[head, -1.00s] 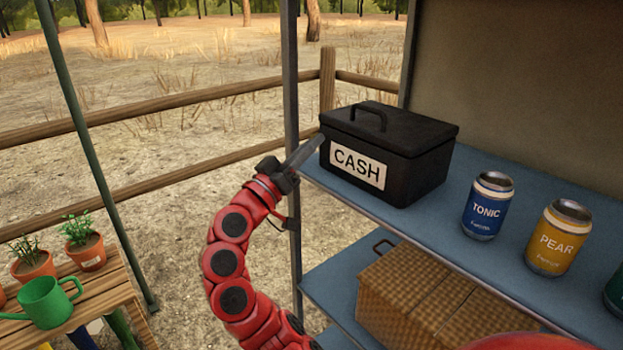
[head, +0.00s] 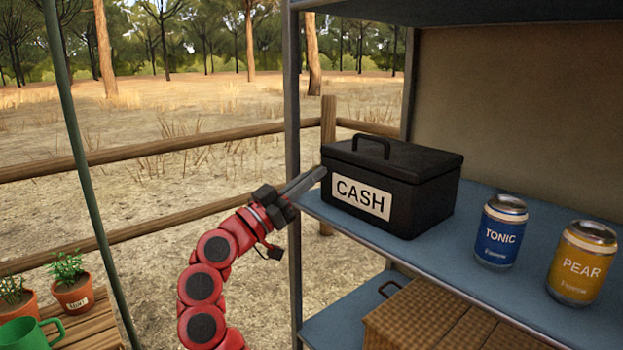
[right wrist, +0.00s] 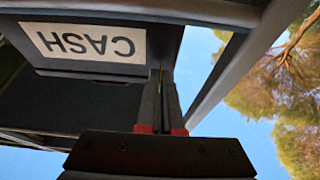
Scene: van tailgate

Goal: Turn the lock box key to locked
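The lock is hidden in the head view. My left gripper is not in view.
A grey post (head: 293,130) stands close behind my right gripper. A blue TONIC can (head: 500,238) and a yellow PEAR can (head: 581,268) stand right of the box. A wicker basket (head: 425,325) sits on the lower shelf. Potted plants and a green watering can (head: 25,333) are at lower left.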

